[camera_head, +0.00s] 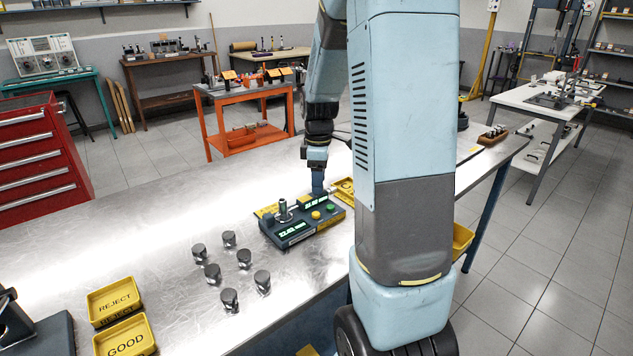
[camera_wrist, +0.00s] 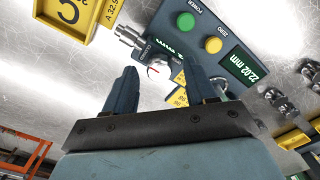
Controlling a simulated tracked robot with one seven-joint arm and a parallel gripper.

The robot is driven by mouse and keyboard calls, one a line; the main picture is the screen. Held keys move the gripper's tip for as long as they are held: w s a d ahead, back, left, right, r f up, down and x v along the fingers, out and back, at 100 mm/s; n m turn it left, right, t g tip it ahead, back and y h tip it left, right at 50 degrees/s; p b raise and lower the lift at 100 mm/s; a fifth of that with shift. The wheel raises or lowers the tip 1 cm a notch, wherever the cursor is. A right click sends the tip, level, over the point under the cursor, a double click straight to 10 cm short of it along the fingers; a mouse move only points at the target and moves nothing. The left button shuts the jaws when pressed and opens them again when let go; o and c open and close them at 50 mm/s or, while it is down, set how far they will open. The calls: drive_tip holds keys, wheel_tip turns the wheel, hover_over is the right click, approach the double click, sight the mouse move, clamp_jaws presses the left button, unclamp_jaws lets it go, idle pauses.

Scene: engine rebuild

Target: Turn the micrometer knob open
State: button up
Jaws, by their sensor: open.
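The dark measuring station (camera_head: 298,228) stands on the metal bench, with lit displays, a green button and a yellow button. In the wrist view the station (camera_wrist: 208,20) shows a readout of 22.02 mm. A silver micrometer part (camera_wrist: 130,36) projects from the station's edge, beside a small white dial (camera_wrist: 158,76) with a red mark. My gripper (camera_head: 318,190) is over the far right part of the station, pointing down. In the wrist view my gripper (camera_wrist: 160,67) is open, its dark fingers either side of the dial. I cannot tell whether they touch it. In the head view my gripper hides the micrometer.
A REJECT tray (camera_head: 113,314) and a GOOD tray (camera_head: 122,350) sit at the front left. A yellow tray (camera_wrist: 104,12) lies near the micrometer. The bench's left middle is clear.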

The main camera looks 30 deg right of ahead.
drive_tip(key=shift+f, duration=0.35)
